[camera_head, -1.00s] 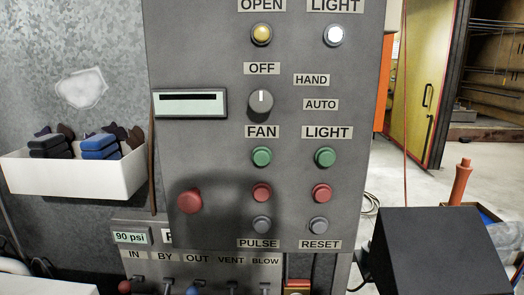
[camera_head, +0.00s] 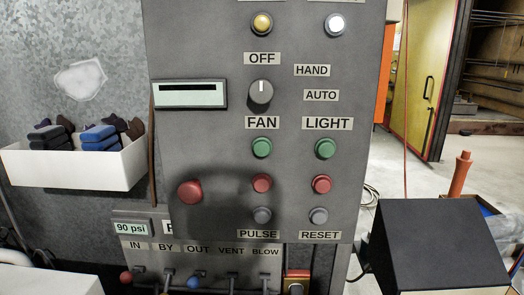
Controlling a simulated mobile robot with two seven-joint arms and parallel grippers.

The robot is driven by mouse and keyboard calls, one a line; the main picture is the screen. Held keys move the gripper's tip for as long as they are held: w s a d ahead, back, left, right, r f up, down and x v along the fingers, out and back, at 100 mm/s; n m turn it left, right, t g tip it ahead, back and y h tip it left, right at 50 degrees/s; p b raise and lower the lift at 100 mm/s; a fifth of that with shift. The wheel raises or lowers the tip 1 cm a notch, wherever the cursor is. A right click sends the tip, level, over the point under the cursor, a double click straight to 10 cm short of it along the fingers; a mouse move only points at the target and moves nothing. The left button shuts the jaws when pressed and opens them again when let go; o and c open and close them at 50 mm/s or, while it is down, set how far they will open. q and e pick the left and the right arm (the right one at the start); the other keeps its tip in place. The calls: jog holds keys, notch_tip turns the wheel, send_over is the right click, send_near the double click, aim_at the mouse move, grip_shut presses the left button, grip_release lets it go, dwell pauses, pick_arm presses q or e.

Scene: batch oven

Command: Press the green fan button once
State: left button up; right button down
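The green fan button (camera_head: 262,148) is on the grey control panel (camera_head: 225,140), right below the FAN label (camera_head: 262,123). A red button (camera_head: 262,183) and a grey button (camera_head: 262,215) sit under it in the same column. A second green button (camera_head: 325,148) stands to its right under the LIGHT label (camera_head: 326,124). Nothing covers the fan button. Neither of my grippers is in view. A dark shadow lies over the lower left of the panel.
A large red button (camera_head: 189,192) is at the panel's lower left. A white bin (camera_head: 75,168) with blue and dark items is at the left. A black box (camera_head: 438,240) stands at the lower right. Several small valve levers (camera_head: 194,280) are below the panel.

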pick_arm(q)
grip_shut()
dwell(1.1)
